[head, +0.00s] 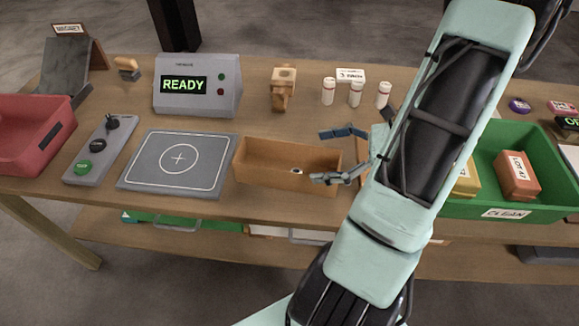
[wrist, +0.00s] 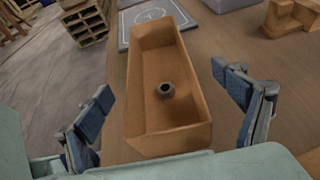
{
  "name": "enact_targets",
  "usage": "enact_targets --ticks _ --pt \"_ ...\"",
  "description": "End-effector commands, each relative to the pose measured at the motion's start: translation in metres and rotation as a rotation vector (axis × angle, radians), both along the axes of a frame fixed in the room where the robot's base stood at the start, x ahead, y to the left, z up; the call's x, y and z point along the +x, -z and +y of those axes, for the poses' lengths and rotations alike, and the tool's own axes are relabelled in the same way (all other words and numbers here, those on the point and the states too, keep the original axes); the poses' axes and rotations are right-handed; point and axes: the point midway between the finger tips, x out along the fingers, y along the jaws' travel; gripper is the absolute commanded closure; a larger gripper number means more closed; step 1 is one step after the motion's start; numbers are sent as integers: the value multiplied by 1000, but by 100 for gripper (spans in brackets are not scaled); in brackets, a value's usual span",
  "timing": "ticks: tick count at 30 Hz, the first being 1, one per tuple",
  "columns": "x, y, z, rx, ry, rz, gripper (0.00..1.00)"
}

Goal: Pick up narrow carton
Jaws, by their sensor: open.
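The narrow carton (head: 262,177) is a long, open-topped orange-brown box on the table, between the grey plate and my gripper. My gripper (head: 323,156) is open at the carton's right end. In the wrist view, its blue-padded fingers (wrist: 163,86) stand one on each side of the carton, with a gap on both sides. In the head view, the nearer finger covers part of the carton's right end. I cannot tell how low the fingertips are.
A grey plate (head: 143,178) with a circle mark lies left of the carton. A READY display box (head: 222,98), a wooden piece (head: 283,92) and white bottles (head: 328,92) stand behind. A green CLEAN bin (head: 470,208) is right, a red bin (head: 18,165) far left.

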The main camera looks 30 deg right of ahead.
Motion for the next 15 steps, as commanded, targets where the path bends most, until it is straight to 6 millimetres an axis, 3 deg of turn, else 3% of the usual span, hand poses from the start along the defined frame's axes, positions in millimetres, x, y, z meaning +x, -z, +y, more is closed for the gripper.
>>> enact_targets --ticks 15 --pt "35 18 49 0 -5 1 12"
